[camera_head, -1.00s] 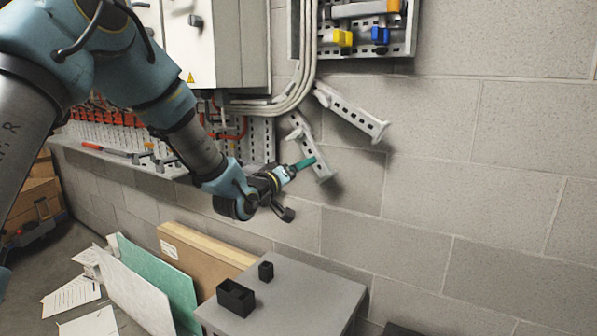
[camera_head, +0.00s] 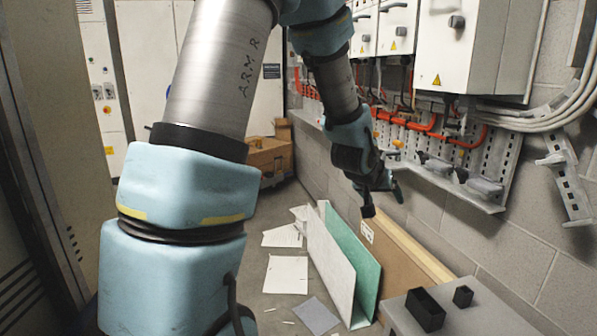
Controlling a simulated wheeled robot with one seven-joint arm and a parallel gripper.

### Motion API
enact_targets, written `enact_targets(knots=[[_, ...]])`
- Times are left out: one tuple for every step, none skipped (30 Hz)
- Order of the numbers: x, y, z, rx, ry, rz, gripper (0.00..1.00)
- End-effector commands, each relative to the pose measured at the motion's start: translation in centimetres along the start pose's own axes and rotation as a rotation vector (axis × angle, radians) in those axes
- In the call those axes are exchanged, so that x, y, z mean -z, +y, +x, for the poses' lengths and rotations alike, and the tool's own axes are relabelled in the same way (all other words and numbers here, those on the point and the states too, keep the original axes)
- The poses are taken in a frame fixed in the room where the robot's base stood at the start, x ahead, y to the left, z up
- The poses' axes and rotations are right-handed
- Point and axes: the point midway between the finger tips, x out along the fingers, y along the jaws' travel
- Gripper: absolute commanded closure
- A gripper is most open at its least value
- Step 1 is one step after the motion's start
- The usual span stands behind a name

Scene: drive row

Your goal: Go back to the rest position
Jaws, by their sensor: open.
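My arm stretches from the lower left of the head view up over the top and down to my gripper (camera_head: 382,195). My gripper hangs in the air in front of the block wall, below the grey cabinets and above the leaning boards. Its fingers are small and partly hidden behind the wrist; nothing shows held in it.
Leaning panels (camera_head: 330,262) and a brown board (camera_head: 392,262) stand below my gripper. A grey table (camera_head: 475,318) with two black boxes is lower right. Cabinets (camera_head: 470,45) and a perforated rail (camera_head: 505,165) line the right wall. Papers (camera_head: 286,274) and a cardboard box (camera_head: 268,155) lie on the floor.

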Motion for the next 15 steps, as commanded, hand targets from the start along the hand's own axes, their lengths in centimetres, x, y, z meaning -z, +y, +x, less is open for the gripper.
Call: enact_targets(knots=[[-0.4, -3.3, -2.4, 0.071, -0.050, -0.016, 0.19], [-1.1, -5.0, -3.5, 0.109, -0.086, -0.023, 0.19], [-2.2, -7.1, -5.2, 0.156, -0.135, -0.039, 0.19], [-3.0, -8.7, -6.6, 0.190, -0.172, -0.051, 0.19], [-3.9, -10.1, -8.0, 0.221, -0.212, -0.064, 0.19], [-5.2, -11.8, -9.9, 0.258, -0.263, -0.086, 0.19], [-6.2, -12.9, -11.4, 0.283, -0.303, -0.104, 0.19], [-7.2, -13.8, -12.8, 0.303, -0.340, -0.121, 0.19], [-8.4, -14.8, -14.6, 0.327, -0.389, -0.146, 0.19], [-9.4, -15.4, -15.9, 0.341, -0.424, -0.164, 0.19], [-10.3, -15.9, -17.1, 0.351, -0.456, -0.181, 0.19], [-11.4, -16.4, -18.6, 0.362, -0.495, -0.205, 0.19], [-12.1, -16.6, -19.5, 0.367, -0.520, -0.219, 0.19], [-12.8, -16.8, -20.4, 0.371, -0.543, -0.233, 0.19], [-13.5, -16.8, -21.2, 0.374, -0.567, -0.247, 0.19]])
